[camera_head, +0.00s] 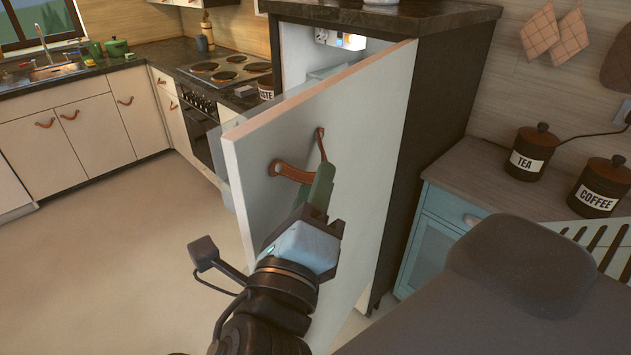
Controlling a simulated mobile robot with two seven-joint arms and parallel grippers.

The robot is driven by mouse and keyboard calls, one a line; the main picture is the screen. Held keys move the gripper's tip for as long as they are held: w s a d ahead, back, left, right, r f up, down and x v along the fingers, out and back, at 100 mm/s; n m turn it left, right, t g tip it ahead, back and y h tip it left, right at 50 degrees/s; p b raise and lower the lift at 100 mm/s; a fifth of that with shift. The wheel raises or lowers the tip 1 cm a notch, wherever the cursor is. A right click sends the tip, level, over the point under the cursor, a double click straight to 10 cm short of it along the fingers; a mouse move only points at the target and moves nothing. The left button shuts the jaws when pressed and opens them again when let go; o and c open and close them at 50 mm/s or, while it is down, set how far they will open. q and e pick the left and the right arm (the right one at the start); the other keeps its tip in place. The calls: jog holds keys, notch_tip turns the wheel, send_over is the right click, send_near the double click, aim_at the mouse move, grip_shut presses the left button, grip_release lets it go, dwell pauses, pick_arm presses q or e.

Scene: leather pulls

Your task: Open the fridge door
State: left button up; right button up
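The fridge door (365,120) is a pale panel with a light wooden edge. It stands partly open, swung out from the dark fridge cabinet (440,95). The lit fridge interior (340,40) shows above the door's top edge. A brown leather pull (290,172) is fixed to the door's outer face. My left gripper (318,178), with green fingers, is at the pull, and the strap runs in between the fingers, which look closed on its middle. The fingers partly hide the strap. My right gripper is not in view.
A stove (222,72) and pale cabinets (85,135) stand behind at the left. The floor (130,235) left of the door is clear. A blue cabinet (435,240) with tea (530,152) and coffee (598,187) canisters on top stands right of the fridge.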

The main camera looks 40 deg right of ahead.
pick_arm(q)
jog(key=v, duration=0.6)
jog(key=shift+s+a, duration=0.2)
dwell(0.4)
